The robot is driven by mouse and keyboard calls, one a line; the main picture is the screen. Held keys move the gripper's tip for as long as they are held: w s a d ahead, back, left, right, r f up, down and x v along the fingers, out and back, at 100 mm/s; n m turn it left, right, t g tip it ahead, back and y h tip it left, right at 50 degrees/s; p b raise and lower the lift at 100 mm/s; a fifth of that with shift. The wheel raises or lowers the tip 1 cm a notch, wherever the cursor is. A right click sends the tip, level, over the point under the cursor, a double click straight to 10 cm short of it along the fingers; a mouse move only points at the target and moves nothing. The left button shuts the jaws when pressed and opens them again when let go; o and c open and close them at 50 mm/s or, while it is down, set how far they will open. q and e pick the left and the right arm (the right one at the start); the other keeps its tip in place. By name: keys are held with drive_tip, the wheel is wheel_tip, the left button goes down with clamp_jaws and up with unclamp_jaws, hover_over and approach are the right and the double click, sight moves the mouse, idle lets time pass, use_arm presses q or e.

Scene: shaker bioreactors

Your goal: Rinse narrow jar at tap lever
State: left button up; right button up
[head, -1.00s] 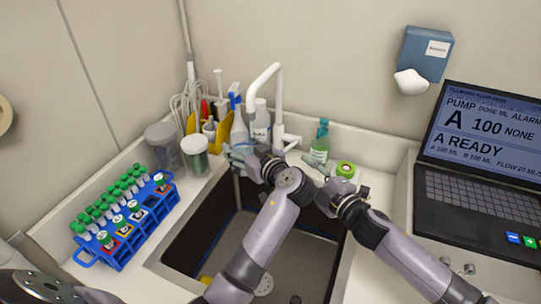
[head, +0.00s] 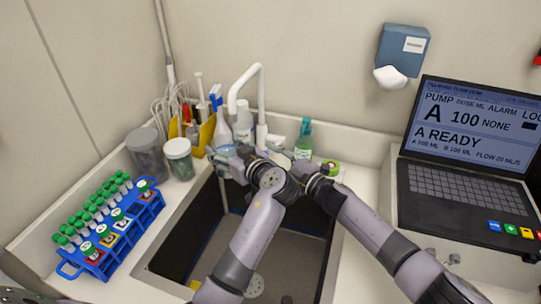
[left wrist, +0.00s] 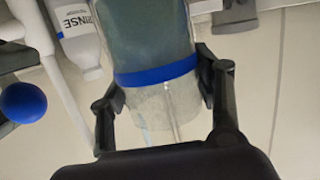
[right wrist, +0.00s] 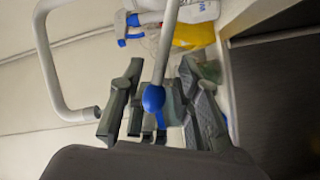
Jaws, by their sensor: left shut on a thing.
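My left gripper (left wrist: 165,95) is shut on the narrow jar (left wrist: 150,108), a clear jar with a blue band. In the head view my left gripper (head: 236,160) is over the sink, below the tap's spout, and the jar is mostly hidden. The white tap (head: 262,100) stands at the sink's back edge. The tap lever ends in a blue knob (right wrist: 153,98), which also shows in the left wrist view (left wrist: 22,102). My right gripper (right wrist: 160,95) is open, its fingers on either side of the knob; contact cannot be told. In the head view my right gripper (head: 290,160) is beside the tap.
Bottles and a yellow caddy (head: 205,132) stand behind the sink (head: 185,225), left of the tap. A green bottle (head: 304,140) is right of it. A blue tube rack (head: 120,245) is at left, a laptop (head: 465,180) at right. Both arms are close together.

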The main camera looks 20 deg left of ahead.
drive_tip(key=shift+w+a, duration=0.1)
drive_tip(key=shift+a, duration=0.1)
drive_tip(key=shift+c, duration=0.2)
clamp_jaws()
idle(0.6)
